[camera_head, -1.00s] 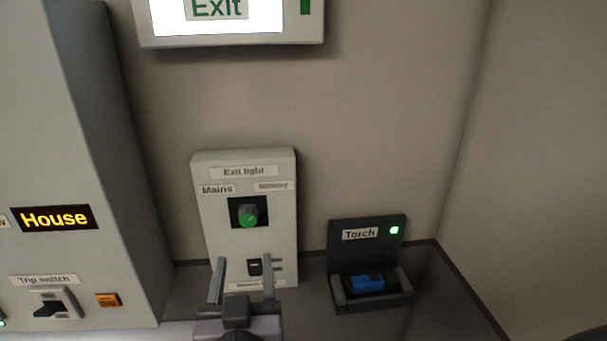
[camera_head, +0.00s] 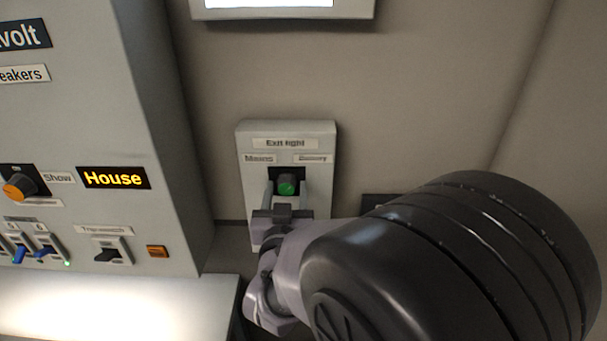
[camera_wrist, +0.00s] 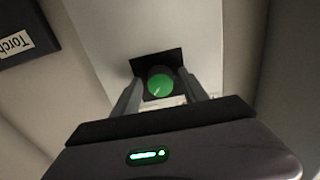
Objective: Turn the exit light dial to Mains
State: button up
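The exit light box (camera_head: 247,205) is a pale panel on the wall, labelled "Exit light", with a Mains label (camera_head: 259,158) at upper left and a Battery label (camera_head: 312,158) at upper right. Its dial (camera_head: 287,184) has a green face and sits on a black square below the labels. In the wrist view the green dial (camera_wrist: 160,84) shows between and beyond the fingertips, with a thin pale pointer line on it. My gripper (camera_head: 286,186) is open, one finger on either side of the dial in the picture. Whether the fingers touch it I cannot tell.
The grey cabinet at left carries a House display (camera_head: 114,178), a trip switch (camera_head: 110,250) and an orange button (camera_head: 157,251). The exit sign (camera_head: 285,10) is above. A torch label (camera_wrist: 15,43) shows in the wrist view. My arm covers the lower right.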

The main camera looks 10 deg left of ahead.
grip_shut()
jog(key=shift+n, duration=0.3)
jog(key=n+b, duration=0.2)
jog(key=n, duration=0.1)
jog(key=shift+n, duration=0.4)
jog(key=n, duration=0.9)
jog(key=shift+d+r+p, duration=0.1)
jog(key=shift+p, duration=0.2)
jog(key=n+p, duration=0.1)
jog(key=n, duration=0.3)
jog(key=shift+n, duration=0.3)
